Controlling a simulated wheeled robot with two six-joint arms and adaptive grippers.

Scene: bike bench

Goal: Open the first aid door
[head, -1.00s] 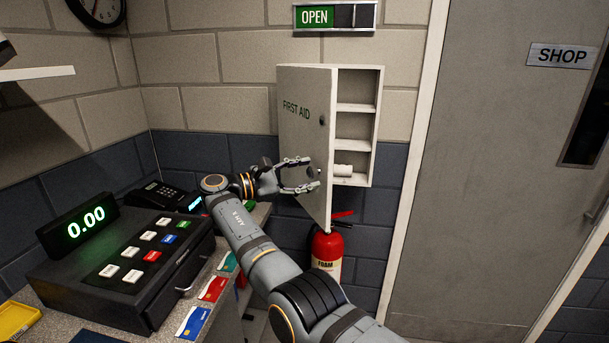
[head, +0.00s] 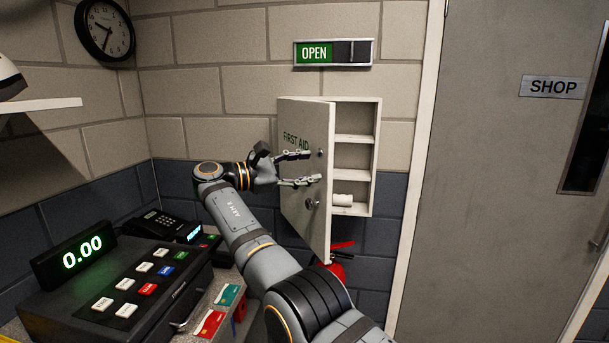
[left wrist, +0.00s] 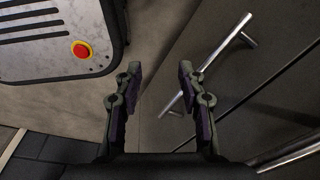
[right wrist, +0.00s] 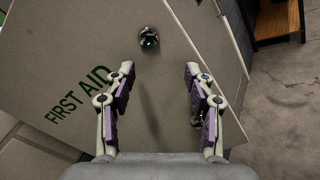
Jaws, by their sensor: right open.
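The first aid cabinet (head: 377,160) hangs on the wall with its door (head: 292,170) swung part way open to the left. The door carries FIRST AID lettering and two round knobs, one above (head: 320,153) and one below (head: 311,204). A white roll (head: 343,200) lies on the bottom shelf. My right gripper (head: 316,167) is open in front of the door's outer face, its fingers between the knobs in the head view. In the right wrist view the door face (right wrist: 80,50) lies beyond the open fingers, with one knob (right wrist: 149,37) ahead. My left gripper (left wrist: 158,75) is open and empty.
A cash register (head: 130,290) and a card terminal (head: 195,235) stand on the counter at left. A red extinguisher (head: 340,265) is below the cabinet. A metal bar handle (left wrist: 205,65) shows beyond my left gripper.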

